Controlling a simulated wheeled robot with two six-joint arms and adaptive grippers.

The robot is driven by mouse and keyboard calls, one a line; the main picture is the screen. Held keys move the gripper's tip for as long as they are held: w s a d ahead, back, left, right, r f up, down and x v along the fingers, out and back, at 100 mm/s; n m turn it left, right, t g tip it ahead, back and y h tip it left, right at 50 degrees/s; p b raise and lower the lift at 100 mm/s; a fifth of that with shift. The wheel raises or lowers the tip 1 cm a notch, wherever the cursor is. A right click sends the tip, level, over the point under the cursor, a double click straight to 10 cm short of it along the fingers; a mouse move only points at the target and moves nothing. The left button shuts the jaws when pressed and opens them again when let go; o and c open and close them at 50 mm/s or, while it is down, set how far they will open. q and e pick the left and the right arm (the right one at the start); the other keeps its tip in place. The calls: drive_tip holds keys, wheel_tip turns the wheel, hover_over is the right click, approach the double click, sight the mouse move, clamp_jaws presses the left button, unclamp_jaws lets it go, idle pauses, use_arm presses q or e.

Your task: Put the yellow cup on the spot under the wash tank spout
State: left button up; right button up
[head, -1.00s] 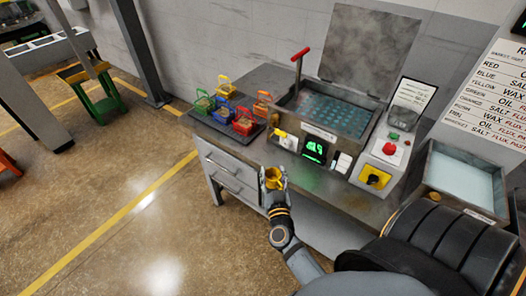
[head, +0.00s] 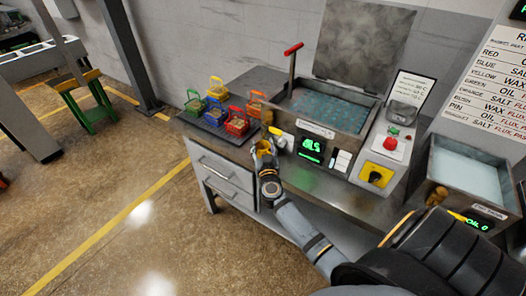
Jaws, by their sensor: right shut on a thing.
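The yellow cup (head: 264,147) is in my right gripper (head: 264,154), which is shut on it just in front of the bench's front edge. The gripper hides part of the cup. The wash tank (head: 324,110) stands on the bench behind it, with a green-lit display on its front. A small yellow part (head: 275,131), which looks like the tank's spout, sticks out at its left front, close above and right of the cup. The spot under it is hard to make out. My left gripper is not in view.
A dark tray (head: 209,126) of small coloured baskets sits on the bench left of the tank. A control box with a red button (head: 390,143) and yellow switch stands to its right. Another tank (head: 467,176) stands further right.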

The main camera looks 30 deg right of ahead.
drive_tip(key=shift+s+r, duration=0.15)
drive_tip(key=shift+f, duration=0.2)
drive_tip(key=o, duration=1)
drive_tip(key=shift+r, duration=0.25)
drive_tip(key=v, duration=1.2)
